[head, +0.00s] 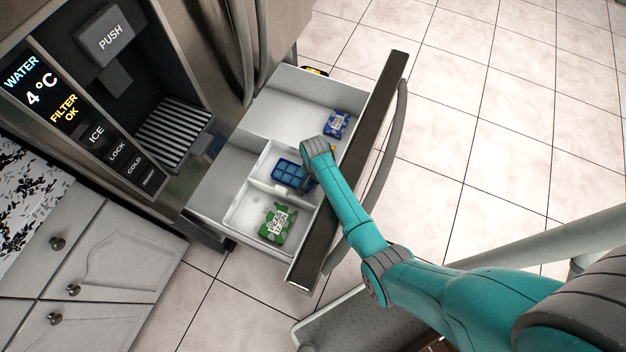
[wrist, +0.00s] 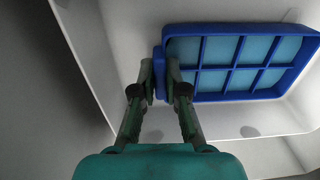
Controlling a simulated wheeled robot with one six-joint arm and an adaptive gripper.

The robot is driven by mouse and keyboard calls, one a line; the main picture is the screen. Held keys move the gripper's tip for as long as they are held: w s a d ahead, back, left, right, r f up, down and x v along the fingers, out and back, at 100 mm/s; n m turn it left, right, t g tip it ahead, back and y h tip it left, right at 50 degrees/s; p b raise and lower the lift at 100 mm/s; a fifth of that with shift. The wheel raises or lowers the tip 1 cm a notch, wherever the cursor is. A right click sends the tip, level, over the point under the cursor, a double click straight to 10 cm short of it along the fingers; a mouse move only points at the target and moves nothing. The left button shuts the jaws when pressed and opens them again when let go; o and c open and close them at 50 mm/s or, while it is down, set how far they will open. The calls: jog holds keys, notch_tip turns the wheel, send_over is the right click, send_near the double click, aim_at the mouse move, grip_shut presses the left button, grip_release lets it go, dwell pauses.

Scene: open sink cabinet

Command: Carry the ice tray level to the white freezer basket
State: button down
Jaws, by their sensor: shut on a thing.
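The blue ice tray (head: 289,174) has light blue cells and lies over the far compartment of the white freezer basket (head: 246,212) in the open drawer. My gripper (head: 309,179) is at the tray's right end, mostly hidden by my arm in the head view. In the wrist view my gripper (wrist: 160,84) is shut on the tab at the near end of the ice tray (wrist: 238,64). The tray looks about level, with the basket's white walls (wrist: 215,118) around it. I cannot tell whether it touches the basket floor.
A green and white packet (head: 278,222) lies in the basket's near compartment. A blue packet (head: 337,124) lies in the drawer beyond the basket. The drawer's dark front (head: 350,170) stands below my forearm. The fridge dispenser (head: 120,90) is at the left.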

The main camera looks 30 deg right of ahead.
jog(key=shift+f, duration=0.45)
jog(key=c, duration=1.1)
grip_release()
jog(key=shift+c, duration=0.2)
notch_tip(320, 180, up, 12)
jog(key=shift+s, duration=0.1)
